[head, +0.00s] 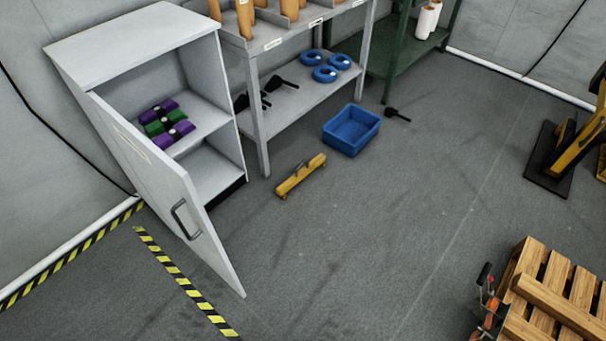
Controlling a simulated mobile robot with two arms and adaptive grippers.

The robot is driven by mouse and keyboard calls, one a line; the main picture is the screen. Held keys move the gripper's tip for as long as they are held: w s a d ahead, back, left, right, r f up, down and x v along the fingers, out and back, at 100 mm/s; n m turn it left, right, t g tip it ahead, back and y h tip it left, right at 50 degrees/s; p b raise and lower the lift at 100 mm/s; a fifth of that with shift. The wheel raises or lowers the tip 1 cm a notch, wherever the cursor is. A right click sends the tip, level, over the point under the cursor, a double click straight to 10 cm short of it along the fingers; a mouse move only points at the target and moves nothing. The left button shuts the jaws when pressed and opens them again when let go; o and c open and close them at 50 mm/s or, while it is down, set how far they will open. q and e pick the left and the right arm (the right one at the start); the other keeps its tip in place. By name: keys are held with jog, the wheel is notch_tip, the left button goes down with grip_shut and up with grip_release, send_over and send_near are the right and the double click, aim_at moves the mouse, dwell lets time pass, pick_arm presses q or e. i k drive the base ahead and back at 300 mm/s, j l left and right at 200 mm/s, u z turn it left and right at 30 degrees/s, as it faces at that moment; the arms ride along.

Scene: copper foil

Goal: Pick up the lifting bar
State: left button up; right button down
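The lifting bar, as I take it, is the yellow bar (301,176) on the grey floor in the head view. It lies at a slant between the open cabinet and the blue bin, with a small dark handle or bracket at its middle. Nothing touches it. Neither of my grippers shows in the head view, so I cannot tell their state.
A grey cabinet (125,30) stands at left, its door (165,190) swung out over the floor. A blue bin (351,130) sits beyond the bar, before a grey shelf (300,100). A wooden pallet (556,290) lies at lower right. The middle floor is clear.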

aim_at(319, 160)
jog(key=i+l, duration=0.15)
jog(key=i, duration=0.6)
jog(key=i+l, duration=0.2)
jog(key=i, duration=0.55)
jog(key=l+z, duration=0.05)
